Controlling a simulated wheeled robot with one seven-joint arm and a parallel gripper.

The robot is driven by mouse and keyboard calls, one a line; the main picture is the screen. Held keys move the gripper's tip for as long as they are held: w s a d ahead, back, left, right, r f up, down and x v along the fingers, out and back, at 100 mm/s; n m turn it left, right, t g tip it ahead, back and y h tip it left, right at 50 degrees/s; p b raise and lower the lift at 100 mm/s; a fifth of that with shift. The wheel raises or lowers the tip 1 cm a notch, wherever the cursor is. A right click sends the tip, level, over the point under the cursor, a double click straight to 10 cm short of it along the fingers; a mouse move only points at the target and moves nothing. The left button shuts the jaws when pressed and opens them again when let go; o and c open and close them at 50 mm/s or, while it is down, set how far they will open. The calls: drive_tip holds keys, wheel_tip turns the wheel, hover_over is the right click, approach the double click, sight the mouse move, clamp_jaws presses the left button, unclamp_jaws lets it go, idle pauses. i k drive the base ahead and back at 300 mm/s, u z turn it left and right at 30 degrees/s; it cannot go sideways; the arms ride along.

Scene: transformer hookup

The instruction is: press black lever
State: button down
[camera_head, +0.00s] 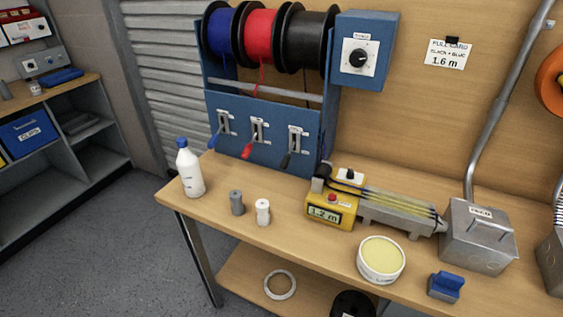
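The black lever (286,160) is the rightmost of three levers on the front panel of a blue wire dispenser (262,119). It hangs at the lower end of its slot plate, below the black spool (310,40). The red lever (247,151) and the blue lever (213,141) are to its left, at the lower ends of their own plates. The blue spool (221,30) and the red spool (262,36) are above them, with red wire hanging down. My gripper is not in view.
A yellow measuring unit reading 1.2 m (322,211) stands right of the levers. A white bottle (189,170), grey cylinder (237,203), white cylinder (263,212), round tin (381,259) and grey metal box (479,237) stand on the bench. A card (447,54) reads 1.6 m.

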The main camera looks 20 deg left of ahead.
sight(286, 160)
drive_tip(key=k, duration=1.25)
drive_tip(key=u, duration=0.35)
drive_tip(key=i, duration=0.9)
drive_tip(key=u, duration=1.2)
drive_tip(key=i, duration=1.1)
drive_tip(key=u, duration=0.5)
